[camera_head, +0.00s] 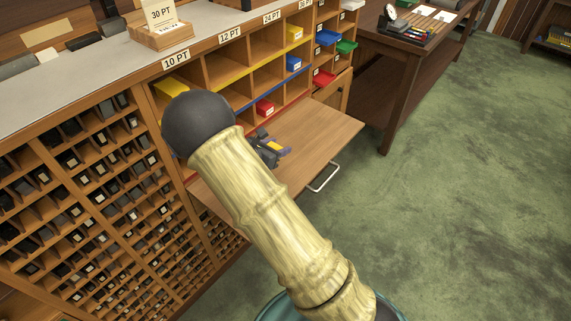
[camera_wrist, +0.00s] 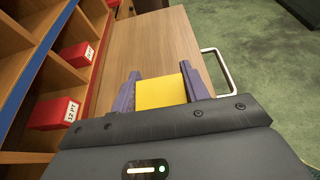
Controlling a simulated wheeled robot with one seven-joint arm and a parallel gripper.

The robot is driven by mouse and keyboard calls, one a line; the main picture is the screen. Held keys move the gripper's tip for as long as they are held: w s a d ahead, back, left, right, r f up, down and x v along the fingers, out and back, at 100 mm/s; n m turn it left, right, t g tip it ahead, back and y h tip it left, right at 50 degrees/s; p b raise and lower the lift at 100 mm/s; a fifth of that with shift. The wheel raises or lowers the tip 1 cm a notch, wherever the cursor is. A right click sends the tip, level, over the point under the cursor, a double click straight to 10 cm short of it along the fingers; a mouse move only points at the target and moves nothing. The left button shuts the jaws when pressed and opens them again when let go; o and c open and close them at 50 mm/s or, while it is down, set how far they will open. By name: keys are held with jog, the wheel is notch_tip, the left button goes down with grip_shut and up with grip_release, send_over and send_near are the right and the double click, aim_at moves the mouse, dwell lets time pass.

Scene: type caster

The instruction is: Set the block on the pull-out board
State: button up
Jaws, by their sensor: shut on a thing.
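My gripper (camera_wrist: 161,78) is shut on a yellow block (camera_wrist: 161,93), with a purple finger on each side of it. In the head view my gripper (camera_head: 273,149) is partly hidden by my arm, and only a small bit of the yellow block (camera_head: 286,150) shows. The pull-out board (camera_head: 325,122) is a bare wooden shelf sticking out from the cabinet, with a metal handle at its front. In the wrist view the board (camera_wrist: 150,42) lies under and beyond the block. I cannot tell whether the block touches it.
Cubbyholes with red boxes (camera_wrist: 52,114), blue boxes (camera_head: 293,64) and yellow boxes (camera_head: 294,33) line the cabinet beside the board. The metal handle (camera_head: 325,178) sticks out in front. A dark wooden table (camera_head: 400,60) stands beyond. Green floor (camera_head: 450,200) is open at the right.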

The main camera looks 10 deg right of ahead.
jog(key=w+b, duration=0.1)
jog(key=b, duration=0.1)
jog(key=w+d+b, duration=0.1)
jog(key=b, duration=0.1)
jog(key=w+b, duration=0.1)
jog(key=b, duration=0.1)
jog(key=shift+w+d, duration=0.35)
jog(key=shift+d, duration=0.05)
jog(key=shift+f+b, duration=0.1)
jog(key=shift+b, duration=0.2)
send_over(280, 166)
notch_tip(280, 166, down, 6)
jog(key=shift+f+b, duration=0.1)
jog(key=shift+b, duration=0.35)
jog(key=shift+s, duration=0.1)
jog(key=shift+f, duration=1.8)
